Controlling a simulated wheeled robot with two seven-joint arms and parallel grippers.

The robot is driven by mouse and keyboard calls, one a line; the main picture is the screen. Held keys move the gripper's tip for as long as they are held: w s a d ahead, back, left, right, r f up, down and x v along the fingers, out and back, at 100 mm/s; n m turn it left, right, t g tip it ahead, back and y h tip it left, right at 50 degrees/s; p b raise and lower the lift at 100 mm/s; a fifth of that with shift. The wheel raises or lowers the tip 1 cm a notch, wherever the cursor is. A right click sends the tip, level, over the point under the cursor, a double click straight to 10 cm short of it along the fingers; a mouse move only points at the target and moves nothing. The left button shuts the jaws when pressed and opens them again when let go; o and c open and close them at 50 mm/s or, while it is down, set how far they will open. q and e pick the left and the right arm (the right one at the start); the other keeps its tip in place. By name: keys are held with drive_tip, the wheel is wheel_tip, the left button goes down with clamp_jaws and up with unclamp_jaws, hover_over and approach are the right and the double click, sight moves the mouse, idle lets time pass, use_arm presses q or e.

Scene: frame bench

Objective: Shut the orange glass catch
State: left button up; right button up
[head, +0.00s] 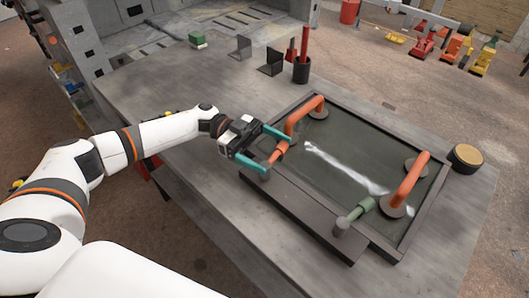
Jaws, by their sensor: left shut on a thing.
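The orange glass catch (279,151) sits at the left end of the frame's near edge, with its lever pointing up and right toward the glass. My left gripper (276,156) is shut on it, with one teal finger on each side. The fingers and hand partly hide the catch, so I cannot tell whether its tip lies over the glass. The dark glass pane (335,150) lies in a dark frame (318,222) on the grey bench. A green catch (357,211) on the same near edge points up and right to the pane. My right gripper is not in view.
Two orange suction handles stand on the pane, one at the back left (304,112) and one at the right (409,179). A tan-topped round tub (466,157) stands right of the frame. A dark cup (302,70) with red tools and two dark brackets stand behind. The bench's left part (150,92) is clear.

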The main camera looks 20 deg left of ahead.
use_arm(q)
drive_tip(key=shift+w+d+r, duration=0.1)
drive_tip(key=shift+w+r, duration=0.05)
drive_tip(key=o, duration=1)
drive_tip(key=shift+o, duration=0.6)
drive_tip(key=shift+w+d, duration=0.1)
drive_tip(key=shift+d, duration=0.05)
drive_tip(key=a+b, duration=0.1)
drive_tip(key=a, duration=0.2)
drive_tip(key=w+a+b, duration=0.1)
drive_tip(key=a, duration=0.3)
drive_tip(key=w+a+b, duration=0.1)
drive_tip(key=a, duration=0.2)
drive_tip(key=shift+a+f, duration=0.2)
drive_tip(key=shift+a, duration=0.1)
drive_tip(key=shift+a+r, duration=0.1)
drive_tip(key=shift+a, duration=0.55)
